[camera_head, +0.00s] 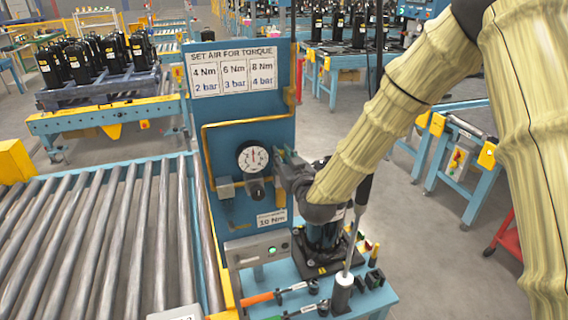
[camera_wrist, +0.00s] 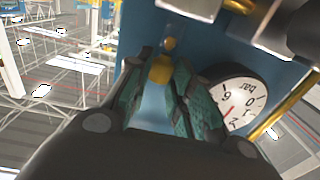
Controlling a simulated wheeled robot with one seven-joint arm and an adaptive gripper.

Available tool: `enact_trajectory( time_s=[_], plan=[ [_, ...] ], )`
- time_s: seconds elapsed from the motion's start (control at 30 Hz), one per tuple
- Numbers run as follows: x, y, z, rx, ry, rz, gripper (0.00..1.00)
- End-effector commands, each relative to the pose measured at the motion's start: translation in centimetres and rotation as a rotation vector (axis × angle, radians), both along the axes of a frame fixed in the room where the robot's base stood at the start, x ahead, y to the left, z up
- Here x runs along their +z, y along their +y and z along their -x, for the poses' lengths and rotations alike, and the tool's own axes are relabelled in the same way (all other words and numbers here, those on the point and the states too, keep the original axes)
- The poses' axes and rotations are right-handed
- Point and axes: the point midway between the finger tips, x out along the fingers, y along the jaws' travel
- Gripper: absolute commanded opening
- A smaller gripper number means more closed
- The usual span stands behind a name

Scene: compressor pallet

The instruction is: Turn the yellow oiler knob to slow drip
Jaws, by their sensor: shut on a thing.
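The yellow oiler knob (camera_wrist: 160,70) shows in the wrist view between my fingertips, near the top middle. My gripper (camera_wrist: 163,82) has green-padded fingers on both sides of it and is shut on it. A smaller yellow part sits just beyond the knob, against the blue panel. In the head view my gripper (camera_head: 283,157) is at the right part of the blue panel (camera_head: 228,125), just right of the round gauge, and hides the knob. The knob's setting cannot be read.
The pressure gauge (camera_head: 252,157) is close beside my gripper; it also shows in the wrist view (camera_wrist: 237,103). A torque sign (camera_head: 233,73) is above. A black compressor (camera_head: 325,232) and tools stand on the bench below. A roller conveyor (camera_head: 100,245) lies left.

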Motion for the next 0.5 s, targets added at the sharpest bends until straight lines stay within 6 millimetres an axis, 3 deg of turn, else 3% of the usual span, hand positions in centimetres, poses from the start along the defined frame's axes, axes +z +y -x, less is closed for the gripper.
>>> enact_trajectory(
  time_s=[0.5],
  plan=[
    [-0.04, 0.65, 0.14, -0.254, -0.002, 0.002, 0.0]
  ],
)
